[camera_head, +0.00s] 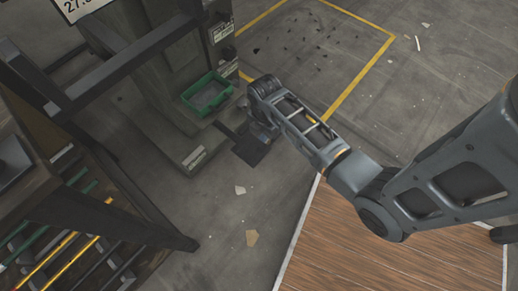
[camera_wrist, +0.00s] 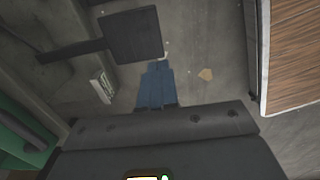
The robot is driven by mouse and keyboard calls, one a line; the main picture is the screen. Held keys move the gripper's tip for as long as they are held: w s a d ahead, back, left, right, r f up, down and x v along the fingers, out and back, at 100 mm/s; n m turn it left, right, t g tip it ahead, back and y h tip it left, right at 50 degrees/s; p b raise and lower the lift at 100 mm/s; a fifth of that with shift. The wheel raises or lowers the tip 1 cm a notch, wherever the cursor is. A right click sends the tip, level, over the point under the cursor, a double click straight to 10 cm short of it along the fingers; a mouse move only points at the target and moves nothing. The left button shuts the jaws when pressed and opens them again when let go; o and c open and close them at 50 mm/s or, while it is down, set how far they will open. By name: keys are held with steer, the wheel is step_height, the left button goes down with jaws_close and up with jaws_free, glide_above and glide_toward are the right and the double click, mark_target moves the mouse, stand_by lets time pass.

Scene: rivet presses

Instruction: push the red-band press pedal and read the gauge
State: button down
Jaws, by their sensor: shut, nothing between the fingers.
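A press (camera_head: 165,60) stands at the upper left of the head view. Its dark flat pedal plate (camera_head: 250,152) lies low in front of its base, and the plate also shows at the top of the wrist view (camera_wrist: 132,36) on a dark bar. My gripper (camera_head: 266,133) is shut and empty, pointing down close to the pedal. In the wrist view its blue fingers (camera_wrist: 157,72) end beside the plate's lower edge; I cannot tell whether they touch. A white panel (camera_head: 80,6) with digits starting "27" is cut off at the top edge. I see no red band.
A green bin (camera_head: 206,94) sits on the press base, left of my arm. A dark rack (camera_head: 75,215) with coloured rods stands at lower left. A wooden platform (camera_head: 390,245) lies at lower right. Yellow floor lines and scattered debris lie beyond; the floor between is mostly free.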

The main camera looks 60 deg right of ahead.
mark_target(263, 157)
step_height(263, 157, down, 14)
steer(key=b, duration=0.7)
